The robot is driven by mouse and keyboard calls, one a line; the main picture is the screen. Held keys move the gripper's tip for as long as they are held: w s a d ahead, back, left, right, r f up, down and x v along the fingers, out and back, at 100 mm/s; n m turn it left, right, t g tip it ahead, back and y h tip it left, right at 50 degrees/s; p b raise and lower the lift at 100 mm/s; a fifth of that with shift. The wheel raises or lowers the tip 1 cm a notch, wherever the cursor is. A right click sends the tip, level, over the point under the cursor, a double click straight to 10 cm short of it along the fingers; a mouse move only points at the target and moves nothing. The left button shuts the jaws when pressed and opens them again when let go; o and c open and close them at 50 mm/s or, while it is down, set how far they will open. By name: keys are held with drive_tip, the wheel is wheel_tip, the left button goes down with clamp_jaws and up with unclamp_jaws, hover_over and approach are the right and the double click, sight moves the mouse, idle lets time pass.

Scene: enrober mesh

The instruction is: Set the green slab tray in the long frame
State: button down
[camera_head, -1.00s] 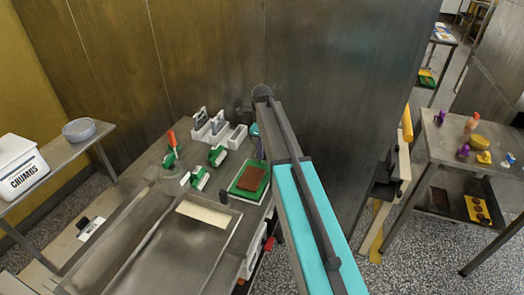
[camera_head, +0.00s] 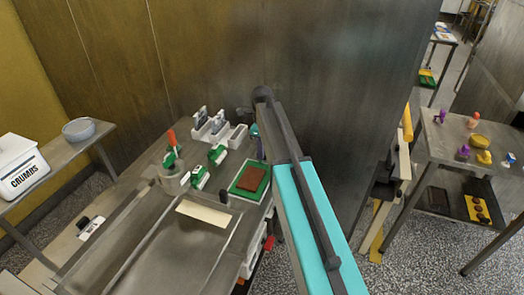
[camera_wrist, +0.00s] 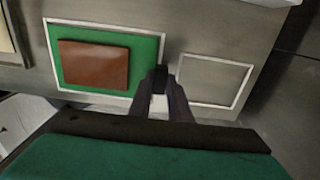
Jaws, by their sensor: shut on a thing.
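The green slab tray (camera_wrist: 145,48) lies flat at the left in the wrist view, with a brown slab (camera_wrist: 93,64) on it. It also shows in the head view (camera_head: 236,188) on the metal worktop. A pale outline, the long frame (camera_wrist: 52,62), borders the tray, which looks flat within it; I cannot tell whether it is fully seated. My gripper (camera_wrist: 160,76) is at the tray's right edge, shut on it. The exact contact is hidden by the dark fingers. In the head view my arm hides the gripper.
A smaller empty pale frame (camera_wrist: 213,82) lies right of my gripper. White bins (camera_head: 216,131) and green-and-white items (camera_head: 199,177) stand behind and left of the tray. A shallow metal basin (camera_head: 175,250) with a cream strip (camera_head: 203,214) is nearer. A dark wall rises behind.

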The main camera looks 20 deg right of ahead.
drive_tip(key=shift+f, duration=0.4)
idle(0.4)
drive_tip(key=c, duration=1.6)
unclamp_jaws()
drive_tip(key=shift+o, duration=0.2)
drive_tip(key=shift+r, duration=0.15)
wheel_tip(320, 180, up, 14)
drive_tip(key=b, duration=0.4)
drive_tip(key=shift+f, duration=0.25)
